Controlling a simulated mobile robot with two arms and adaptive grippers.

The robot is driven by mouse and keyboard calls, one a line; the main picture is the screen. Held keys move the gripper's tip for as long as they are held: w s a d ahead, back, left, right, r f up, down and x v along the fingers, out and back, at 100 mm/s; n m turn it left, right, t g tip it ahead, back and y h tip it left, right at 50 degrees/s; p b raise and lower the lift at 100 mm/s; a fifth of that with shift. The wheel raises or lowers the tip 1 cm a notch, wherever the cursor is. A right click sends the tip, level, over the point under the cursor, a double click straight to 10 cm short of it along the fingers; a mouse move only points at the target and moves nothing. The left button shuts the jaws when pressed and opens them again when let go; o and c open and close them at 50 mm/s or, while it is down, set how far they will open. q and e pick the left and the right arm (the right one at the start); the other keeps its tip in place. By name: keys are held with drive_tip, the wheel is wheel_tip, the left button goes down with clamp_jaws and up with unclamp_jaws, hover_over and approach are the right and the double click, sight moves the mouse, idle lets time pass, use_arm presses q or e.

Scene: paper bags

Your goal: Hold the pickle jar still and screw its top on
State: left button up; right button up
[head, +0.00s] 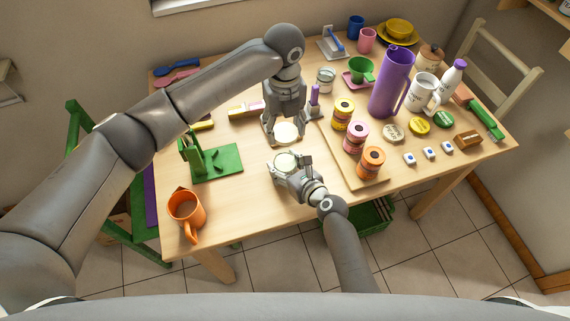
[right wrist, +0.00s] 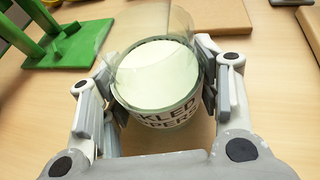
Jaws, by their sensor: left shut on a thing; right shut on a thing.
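The pickle jar (head: 285,161) is a clear glass jar with pale green contents and a dark-lettered label. My right gripper (head: 289,168) is shut on it from the near side, with a finger on either side. In the right wrist view the jar (right wrist: 165,75) has its mouth uncovered, and its label is partly hidden. My left gripper (head: 285,132) points down just beyond the jar and is shut on a pale round top (head: 287,132). The top is apart from the jar, on its far side. Its height above the table is hard to tell.
A green stand (head: 218,164) and an orange mug (head: 186,212) are on the left. A purple pitcher (head: 391,82), cups and loose lids stand further right. The table's front edge is near my right arm.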

drive_tip(key=c, duration=0.3)
use_arm(q)
drive_tip(key=n, duration=0.1)
hover_over(284, 149)
drive_tip(key=s, duration=0.2)
drive_tip(key=shift+w+f, duration=0.1)
drive_tip(key=shift+f, duration=3.45)
use_arm(e)
drive_tip(key=shift+c, duration=0.2)
use_arm(q)
drive_tip(key=shift+f, duration=1.3)
drive_tip(key=o, duration=0.8)
drive_tip(key=shift+c, duration=0.2)
